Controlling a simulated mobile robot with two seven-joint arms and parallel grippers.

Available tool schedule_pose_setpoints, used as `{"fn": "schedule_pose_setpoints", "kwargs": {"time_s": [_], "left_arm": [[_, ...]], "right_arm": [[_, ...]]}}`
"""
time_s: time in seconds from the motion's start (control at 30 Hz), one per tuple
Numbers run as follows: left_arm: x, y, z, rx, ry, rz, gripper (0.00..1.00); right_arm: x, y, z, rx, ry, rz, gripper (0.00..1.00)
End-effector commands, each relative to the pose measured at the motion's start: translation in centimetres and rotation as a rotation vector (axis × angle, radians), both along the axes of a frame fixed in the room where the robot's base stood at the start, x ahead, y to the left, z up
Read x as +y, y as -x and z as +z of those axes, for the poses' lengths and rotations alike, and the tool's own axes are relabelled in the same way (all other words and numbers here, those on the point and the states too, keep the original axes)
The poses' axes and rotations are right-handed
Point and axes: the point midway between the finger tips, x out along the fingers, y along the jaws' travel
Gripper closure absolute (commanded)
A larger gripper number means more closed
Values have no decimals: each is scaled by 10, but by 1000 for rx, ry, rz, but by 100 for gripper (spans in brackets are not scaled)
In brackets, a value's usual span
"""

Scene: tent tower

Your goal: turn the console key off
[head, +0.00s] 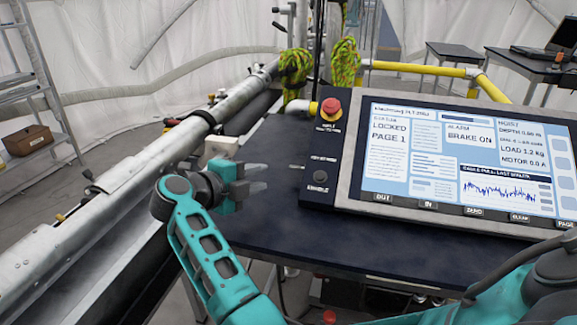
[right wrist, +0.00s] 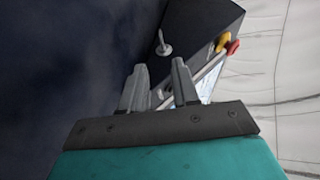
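The console (head: 343,190) stands on a dark table, with a lit screen that reads LOCKED and BRAKE ON. A small silver key (head: 296,167) sticks out of the console's left side. It also shows in the right wrist view (right wrist: 163,46), against the dark side wall. My right gripper (head: 266,177) is open and empty, left of the key and pointing at it across a gap. In the right wrist view its two grey fingers (right wrist: 159,75) stand apart, with the key beyond their tips. My left gripper is not in view.
A red stop button (head: 331,106) sits on the console's upper left corner. The dark table top (head: 300,235) is bare in front of the console. A long metal tube (head: 130,180) runs along the left, and yellow rails (head: 425,69) stand behind.

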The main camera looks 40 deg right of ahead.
Motion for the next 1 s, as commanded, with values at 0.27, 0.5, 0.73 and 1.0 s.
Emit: {"fn": "schedule_pose_setpoints", "kwargs": {"time_s": [0.27,0.5,0.73,1.0], "left_arm": [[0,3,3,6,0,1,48],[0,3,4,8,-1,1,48],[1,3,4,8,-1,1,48],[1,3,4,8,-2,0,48]], "right_arm": [[-54,-14,-14,-1,9,-1,70],[-92,-25,-26,-1,7,0,70],[-107,-29,-31,-3,6,2,70],[-108,-30,-32,-2,4,2,70]]}}
